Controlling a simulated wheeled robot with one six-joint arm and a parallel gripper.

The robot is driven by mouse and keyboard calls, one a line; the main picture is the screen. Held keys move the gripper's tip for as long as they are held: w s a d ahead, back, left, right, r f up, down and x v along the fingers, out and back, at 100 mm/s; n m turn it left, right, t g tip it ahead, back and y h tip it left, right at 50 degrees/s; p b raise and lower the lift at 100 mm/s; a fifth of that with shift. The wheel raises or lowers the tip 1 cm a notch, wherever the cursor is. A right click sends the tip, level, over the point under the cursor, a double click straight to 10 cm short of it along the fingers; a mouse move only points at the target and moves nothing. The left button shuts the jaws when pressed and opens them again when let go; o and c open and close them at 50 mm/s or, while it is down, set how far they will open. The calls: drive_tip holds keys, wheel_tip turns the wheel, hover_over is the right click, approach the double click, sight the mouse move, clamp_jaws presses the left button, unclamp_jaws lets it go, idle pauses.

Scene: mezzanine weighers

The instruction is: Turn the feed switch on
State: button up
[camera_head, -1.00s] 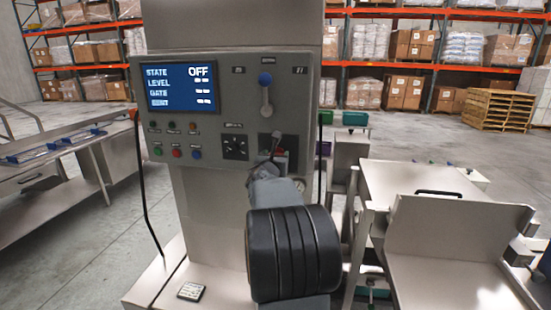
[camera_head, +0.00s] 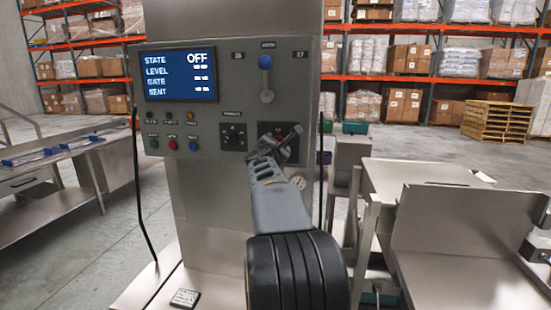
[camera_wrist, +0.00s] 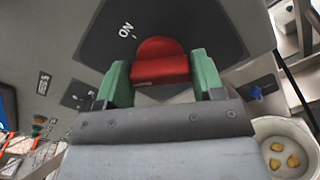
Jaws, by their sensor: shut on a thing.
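The feed switch is a red knob (camera_wrist: 160,62) on a dark plate (camera_wrist: 100,35) marked "ON" in the wrist view. My gripper (camera_wrist: 162,82) has its green fingertips on both sides of the knob and is shut on it. In the head view my gripper (camera_head: 275,145) is at the lower right of the control panel (camera_head: 222,105) and hides the knob. The panel's screen (camera_head: 180,75) reads STATE OFF.
A blue-tipped lever (camera_head: 265,63) is above my gripper, and a dark dial (camera_head: 233,137) is just left of it. Several coloured buttons (camera_head: 172,144) sit below the screen. A steel table (camera_head: 440,200) stands at right. In the wrist view, a white round vessel (camera_wrist: 262,128) holds yellow pieces.

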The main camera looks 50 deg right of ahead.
drive_tip(key=m+b, duration=0.4)
drive_tip(key=m, duration=0.1)
drive_tip(key=shift+s+f+m+b, duration=0.1)
drive_tip(key=shift+f+m+b, duration=0.1)
drive_tip(key=shift+m+b, duration=0.15)
drive_tip(key=m+b, duration=0.3)
drive_tip(key=m, duration=0.1)
drive_tip(key=shift+r+m, duration=0.1)
drive_tip(key=shift+m, duration=0.25)
drive_tip(key=shift+r+m+b, duration=0.1)
drive_tip(key=shift+m+b, duration=0.2)
drive_tip(key=o, duration=0.9)
drive_tip(key=b+v, duration=0.3)
drive_tip(key=v, duration=1)
drive_tip(key=shift+s+a, duration=0.15)
drive_tip(key=shift+a, duration=0.15)
